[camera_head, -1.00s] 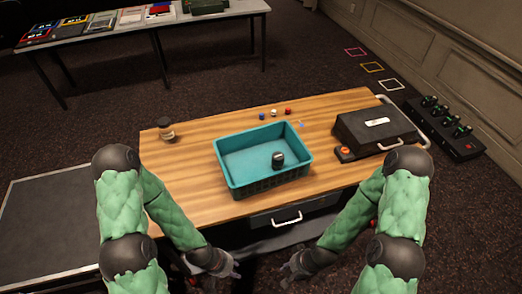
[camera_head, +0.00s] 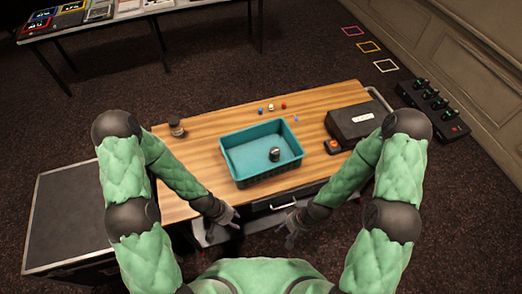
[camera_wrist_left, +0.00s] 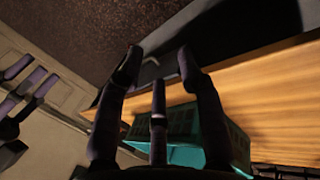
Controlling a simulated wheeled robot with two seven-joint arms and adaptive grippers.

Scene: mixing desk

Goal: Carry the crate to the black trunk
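The teal crate (camera_head: 289,128) sits upright on the wooden desk, with a small dark knob-like object (camera_head: 274,154) inside it. A large black trunk (camera_head: 75,220) with a flat grey top and metal edges stands at the left of the desk. My left gripper (camera_head: 234,219) is open and empty at the desk's front edge, below the crate. In the left wrist view its fingers (camera_wrist_left: 158,75) are spread, with the crate (camera_wrist_left: 180,122) behind them. My right gripper (camera_head: 290,232) is also empty, apart from the crate; its spread fingers show in the left wrist view (camera_wrist_left: 25,90).
A black case (camera_head: 353,122) and an orange-buttoned box (camera_head: 333,146) are right of the crate. A dark jar (camera_head: 177,128) stands at the desk's back left. Small coloured pieces (camera_head: 271,107) lie behind the crate. A silver drawer handle (camera_head: 283,206) juts from the desk front.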

